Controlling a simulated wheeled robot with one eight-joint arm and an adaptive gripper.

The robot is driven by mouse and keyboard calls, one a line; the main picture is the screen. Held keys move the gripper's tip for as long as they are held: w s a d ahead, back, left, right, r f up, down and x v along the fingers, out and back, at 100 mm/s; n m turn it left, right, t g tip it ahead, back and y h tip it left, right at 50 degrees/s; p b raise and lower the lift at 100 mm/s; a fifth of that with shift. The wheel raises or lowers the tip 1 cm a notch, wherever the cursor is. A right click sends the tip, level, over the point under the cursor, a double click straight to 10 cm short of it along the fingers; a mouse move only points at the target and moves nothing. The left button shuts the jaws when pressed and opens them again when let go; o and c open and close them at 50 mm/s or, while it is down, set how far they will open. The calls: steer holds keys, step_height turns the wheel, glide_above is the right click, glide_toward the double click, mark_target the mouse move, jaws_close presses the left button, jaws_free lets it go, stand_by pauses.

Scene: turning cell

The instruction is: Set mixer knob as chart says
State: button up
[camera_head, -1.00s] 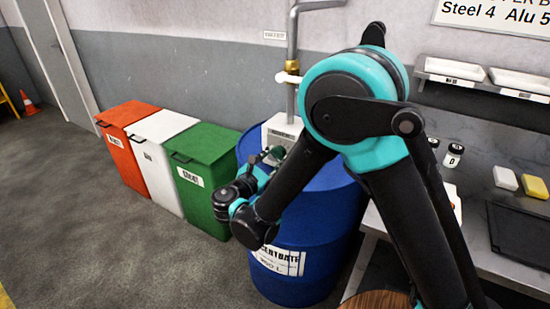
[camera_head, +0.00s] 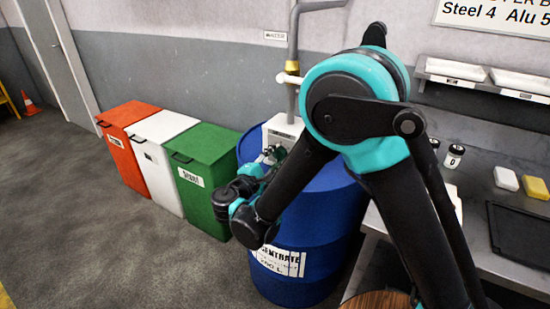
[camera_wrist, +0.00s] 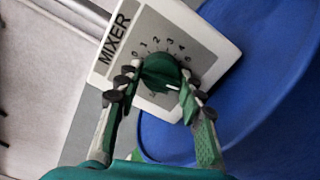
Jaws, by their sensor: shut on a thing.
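The white mixer box (camera_wrist: 203,45) has a grey dial plate lettered MIXER, with numbers in an arc around a green knob (camera_wrist: 158,70). A short white mark shows on the knob's lower right side; which number it points to I cannot tell. My gripper (camera_wrist: 158,84) is shut on the knob, one finger on each side. In the head view the box (camera_head: 283,130) stands behind the blue drum's top, partly hidden by my arm. The wall chart (camera_head: 495,14) is cut off by the frame; "Steel 4 Alu 5" is readable.
The blue drum (camera_head: 300,285) stands below the box. A grey pipe (camera_head: 292,45) with a white handle rises behind it. Green (camera_head: 208,165), white and orange bins stand left. A bench with jars, a yellow block (camera_head: 534,187) and a black tray is at right.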

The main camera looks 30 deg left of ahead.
steer(key=shift+m, duration=0.6)
steer(key=o, duration=1.2)
steer(key=shift+c, duration=0.2)
steer(key=shift+s, duration=0.1)
steer(key=s+a, duration=0.1)
steer(key=s, duration=1)
steer(key=shift+s, duration=0.4)
